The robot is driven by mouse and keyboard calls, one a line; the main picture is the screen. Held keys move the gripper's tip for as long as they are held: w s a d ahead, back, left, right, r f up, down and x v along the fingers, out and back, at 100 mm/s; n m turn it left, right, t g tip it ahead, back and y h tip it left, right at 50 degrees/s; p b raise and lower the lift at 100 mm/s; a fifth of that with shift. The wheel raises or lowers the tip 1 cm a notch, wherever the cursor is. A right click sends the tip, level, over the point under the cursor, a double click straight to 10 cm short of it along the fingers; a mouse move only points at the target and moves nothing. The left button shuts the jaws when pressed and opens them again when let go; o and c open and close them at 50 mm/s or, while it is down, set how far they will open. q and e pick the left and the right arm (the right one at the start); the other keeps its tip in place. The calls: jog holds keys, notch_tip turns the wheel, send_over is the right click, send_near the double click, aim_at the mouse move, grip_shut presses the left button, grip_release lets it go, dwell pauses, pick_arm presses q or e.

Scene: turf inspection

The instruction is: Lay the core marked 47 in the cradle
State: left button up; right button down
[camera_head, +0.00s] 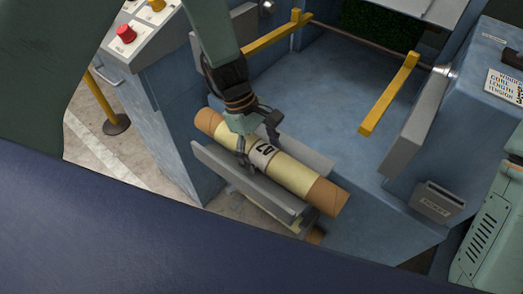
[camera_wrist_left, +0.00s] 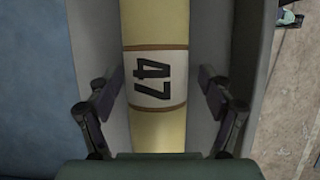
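The core marked 47 (camera_wrist_left: 156,80) is a pale yellow tube with a white label and brown bands in the left wrist view. In the head view this core (camera_head: 294,174) shows brown ends and lies lengthwise between the grey side plates of the cradle (camera_head: 240,184). My left gripper (camera_head: 257,148) is over its middle, at the label. In the left wrist view its fingers (camera_wrist_left: 160,85) stand on either side of the core, spread, with gaps beside it. Contact between core and cradle floor is hidden. My right gripper is not in view.
Yellow bars (camera_head: 388,95) and a blue machine bed (camera_head: 330,90) lie behind the cradle. A control panel with a red button (camera_head: 126,33) is at the upper left. A grey ticket box (camera_head: 437,203) is at the right.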

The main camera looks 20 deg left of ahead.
pick_arm(q)
jog(key=shift+o, duration=0.2)
jog(key=v, duration=1.2)
jog(key=shift+f, duration=0.1)
jog(key=x, duration=1.2)
jog(key=shift+s, duration=0.1)
jog(key=shift+r+p, duration=0.3)
jog(key=shift+r, duration=0.25)
jog(key=shift+s+a+r, duration=0.1)
jog(key=shift+s+r, duration=0.15)
jog(key=shift+r, duration=0.05)
